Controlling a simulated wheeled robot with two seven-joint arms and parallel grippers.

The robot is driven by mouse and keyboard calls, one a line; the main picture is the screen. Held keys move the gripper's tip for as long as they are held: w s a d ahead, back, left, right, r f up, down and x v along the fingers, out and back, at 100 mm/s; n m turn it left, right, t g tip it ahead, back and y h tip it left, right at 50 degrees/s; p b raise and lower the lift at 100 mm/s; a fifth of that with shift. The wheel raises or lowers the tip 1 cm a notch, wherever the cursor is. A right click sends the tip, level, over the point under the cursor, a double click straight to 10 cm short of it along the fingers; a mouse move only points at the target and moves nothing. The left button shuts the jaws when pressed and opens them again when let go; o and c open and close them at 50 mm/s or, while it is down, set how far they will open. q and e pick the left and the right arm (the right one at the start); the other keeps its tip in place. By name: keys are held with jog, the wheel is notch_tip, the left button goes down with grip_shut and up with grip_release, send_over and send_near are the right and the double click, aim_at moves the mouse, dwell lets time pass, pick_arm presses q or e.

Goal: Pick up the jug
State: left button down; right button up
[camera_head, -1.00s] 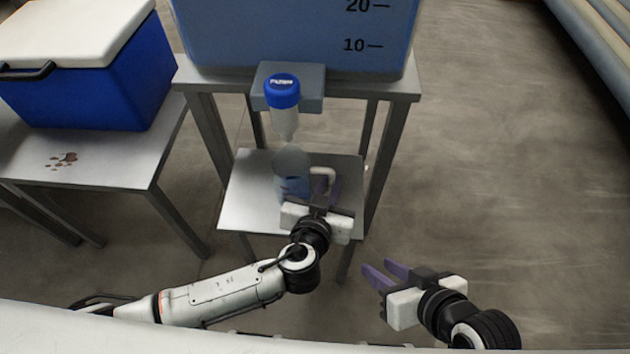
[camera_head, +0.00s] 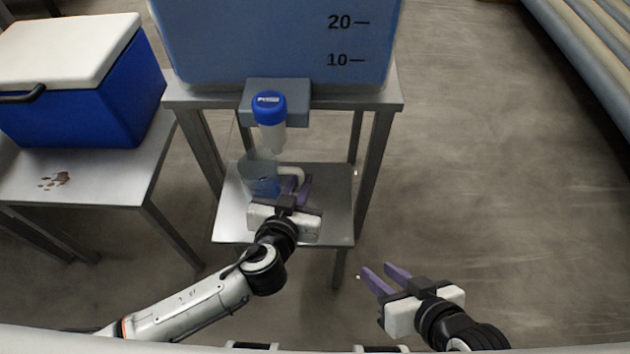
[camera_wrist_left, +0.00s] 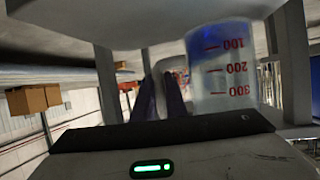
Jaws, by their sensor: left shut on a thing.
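The jug (camera_head: 258,180) is clear, with blue liquid inside and a pale handle on its right. My left gripper (camera_head: 295,184) is shut on the jug's handle. In the left wrist view, the jug (camera_wrist_left: 224,75) has red marks for 100, 200 and 300 and stands right of the purple fingers (camera_wrist_left: 160,95). I cannot tell for sure whether its base is clear of the shelf. My right gripper (camera_head: 384,278) is open and empty at the lower right.
The metal shelf (camera_head: 325,215) lies under the jug, between the stand's legs. A big blue tank (camera_head: 270,40) with a grey block (camera_head: 297,92) in front sits above. A blue cooler with a white lid (camera_head: 90,110) stands on a table at left.

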pick_arm(q)
jog(key=a+p, duration=0.1)
jog(key=a, duration=1.2)
jog(key=shift+a, duration=0.35)
jog(key=shift+r, duration=0.1)
dwell(1.3)
